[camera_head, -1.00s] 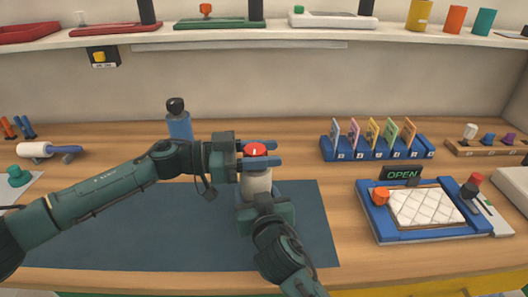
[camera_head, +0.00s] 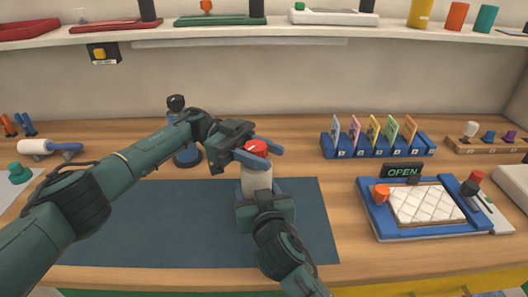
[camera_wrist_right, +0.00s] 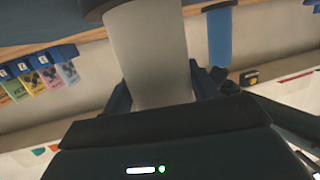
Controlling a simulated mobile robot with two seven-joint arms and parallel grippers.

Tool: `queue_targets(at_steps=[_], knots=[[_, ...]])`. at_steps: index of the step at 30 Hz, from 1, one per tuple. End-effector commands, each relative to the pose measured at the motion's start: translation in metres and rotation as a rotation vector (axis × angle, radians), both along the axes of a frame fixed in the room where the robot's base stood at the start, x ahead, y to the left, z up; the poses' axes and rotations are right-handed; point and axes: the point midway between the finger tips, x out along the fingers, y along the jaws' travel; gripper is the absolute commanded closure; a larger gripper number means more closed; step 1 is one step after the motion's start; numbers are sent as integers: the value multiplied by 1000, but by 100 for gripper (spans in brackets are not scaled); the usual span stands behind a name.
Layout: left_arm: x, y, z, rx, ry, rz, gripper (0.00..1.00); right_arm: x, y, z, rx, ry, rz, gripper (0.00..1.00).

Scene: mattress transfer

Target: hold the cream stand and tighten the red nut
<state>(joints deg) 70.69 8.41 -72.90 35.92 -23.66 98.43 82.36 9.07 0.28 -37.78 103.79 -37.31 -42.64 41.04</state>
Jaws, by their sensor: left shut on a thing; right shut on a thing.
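The cream stand (camera_head: 258,177) stands upright on the dark blue mat (camera_head: 110,225), near its right part. The red nut (camera_head: 257,146) sits on top of the stand. My left gripper (camera_head: 260,154) reaches in from the left at the height of the nut, its blue fingers shut on the nut's two sides. My right gripper (camera_head: 262,188) comes from the front and is shut on the stand's lower body, hiding its base. In the right wrist view the stand (camera_wrist_right: 153,55) shows between my right gripper's fingers (camera_wrist_right: 155,90).
A blue bottle with a black top (camera_head: 186,150) stands behind my left forearm. A blue card rack (camera_head: 378,152) and a blue-framed tray with a white quilted pad (camera_head: 425,204) are on the right, by an OPEN sign (camera_head: 402,170). The mat's left part is clear.

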Motion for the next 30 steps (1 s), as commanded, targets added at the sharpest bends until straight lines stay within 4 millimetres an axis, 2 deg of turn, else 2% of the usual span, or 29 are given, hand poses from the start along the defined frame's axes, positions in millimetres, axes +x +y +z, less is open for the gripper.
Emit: queue_targets(at_steps=[1, 20, 21, 28, 30], knots=[[0, -1, 0, 2, -2, -10, 85, 0, 2, 5, 4, -11, 5, 96], [-2, 1, -1, 2, 3, -50, 85, 0, 1, 5, 4, -11, 4, 96], [-2, 1, -1, 2, 3, -50, 59, 0, 1, 5, 4, -11, 4, 96], [-2, 1, 0, 2, 2, -49, 41, 0, 1, 5, 4, -10, 3, 96], [-2, 1, 0, 2, 2, -49, 41, 0, 1, 5, 4, -10, 3, 96]])
